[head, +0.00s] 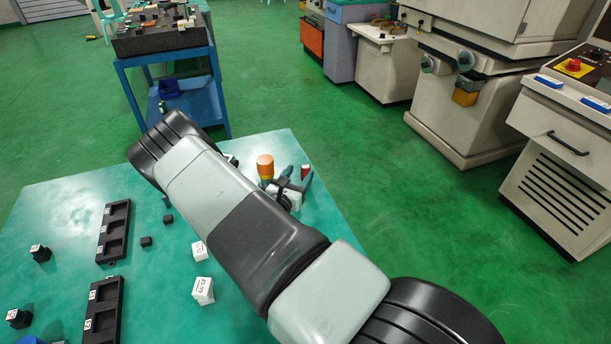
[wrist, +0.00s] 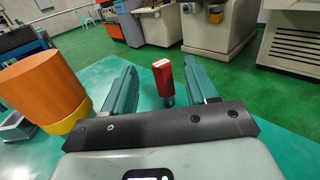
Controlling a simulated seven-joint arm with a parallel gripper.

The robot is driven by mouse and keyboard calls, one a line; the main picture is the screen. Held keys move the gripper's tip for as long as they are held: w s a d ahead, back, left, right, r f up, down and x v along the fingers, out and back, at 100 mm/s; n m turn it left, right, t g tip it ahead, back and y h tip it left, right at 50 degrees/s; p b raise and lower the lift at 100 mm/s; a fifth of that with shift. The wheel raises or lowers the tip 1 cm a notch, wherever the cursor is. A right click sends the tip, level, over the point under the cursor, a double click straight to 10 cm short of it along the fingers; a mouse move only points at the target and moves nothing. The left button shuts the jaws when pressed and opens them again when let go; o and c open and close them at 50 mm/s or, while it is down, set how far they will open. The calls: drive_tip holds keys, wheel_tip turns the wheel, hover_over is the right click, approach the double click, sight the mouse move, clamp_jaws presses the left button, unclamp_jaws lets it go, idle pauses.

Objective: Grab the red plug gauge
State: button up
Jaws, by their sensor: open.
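The red plug gauge (wrist: 163,77) shows in the wrist view as a red block with a pale top and a dark lower part, upright between my gripper's two fingers. My gripper (wrist: 160,88) is open, with a gap visible on both sides of the gauge. In the head view my gripper (head: 294,180) is at the far right part of the green table, and a small bit of the red gauge (head: 305,171) shows between its fingers. The gauge's base is partly hidden by the gripper's dark bar.
An orange and yellow cylinder (wrist: 42,88) stands close on the left of my gripper. Black trays (head: 114,232), white blocks (head: 203,290) and small dark blocks (head: 146,241) lie on the green table (head: 60,205). The table's far right edge is near the gripper.

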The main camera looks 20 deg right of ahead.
sight(308, 165)
wheel_tip(308, 165, down, 2)
drive_tip(key=shift+f, duration=0.1)
drive_tip(key=shift+x, duration=3.8)
clamp_jaws()
drive_tip(key=shift+r, duration=0.2)
